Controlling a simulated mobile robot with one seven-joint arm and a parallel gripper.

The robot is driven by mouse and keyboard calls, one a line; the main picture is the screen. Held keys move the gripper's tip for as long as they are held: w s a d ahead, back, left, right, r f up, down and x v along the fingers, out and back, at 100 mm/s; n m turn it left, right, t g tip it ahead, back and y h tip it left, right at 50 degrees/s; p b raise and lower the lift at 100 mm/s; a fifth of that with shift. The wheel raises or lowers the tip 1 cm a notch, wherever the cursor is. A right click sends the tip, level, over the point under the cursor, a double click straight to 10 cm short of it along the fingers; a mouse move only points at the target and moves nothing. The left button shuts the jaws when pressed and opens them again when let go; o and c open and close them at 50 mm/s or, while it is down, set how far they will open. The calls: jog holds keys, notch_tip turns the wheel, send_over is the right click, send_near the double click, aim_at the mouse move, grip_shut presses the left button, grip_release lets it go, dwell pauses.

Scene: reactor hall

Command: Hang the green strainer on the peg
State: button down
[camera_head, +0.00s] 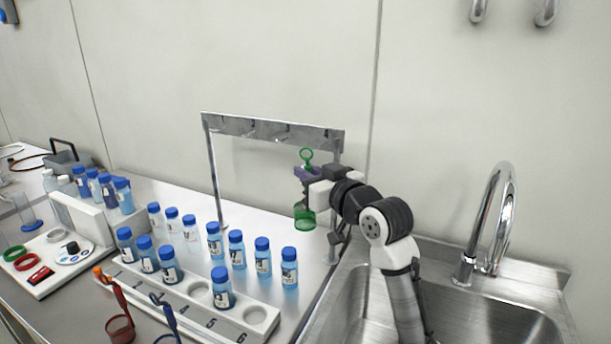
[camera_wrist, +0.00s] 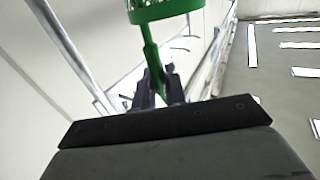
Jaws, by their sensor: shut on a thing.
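The green strainer (camera_head: 305,219) is held upright in the head view, its ring at the top and its basket at the bottom. My gripper (camera_head: 303,173) is shut on its handle between ring and basket. In the wrist view the strainer (camera_wrist: 158,10) shows its perforated basket and handle, with the gripper's fingers (camera_wrist: 158,88) around the handle. The peg rack (camera_head: 270,130) is a metal frame with several pegs on its top bar. The strainer's ring is close to the right part of the bar in the picture; I cannot tell its depth from the pegs.
A white numbered rack (camera_head: 160,283) with blue-capped bottles stands in front of the frame. Red (camera_head: 119,327) and blue strainers lean at its front edge. A sink (camera_head: 465,305) with a tall faucet (camera_head: 490,220) is at the right.

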jog(key=w+d+f, duration=0.1)
jog(key=w+d, duration=0.1)
jog(key=w, duration=0.4)
jog(key=shift+w+d+f+b, duration=0.2)
jog(key=shift+d+b, duration=0.1)
dwell(0.5)
dwell(0.5)
jog(key=c, duration=1.4)
grip_release()
jog(key=shift+r, duration=0.1)
jog(key=shift+o, duration=0.2)
jog(key=shift+d, duration=0.15)
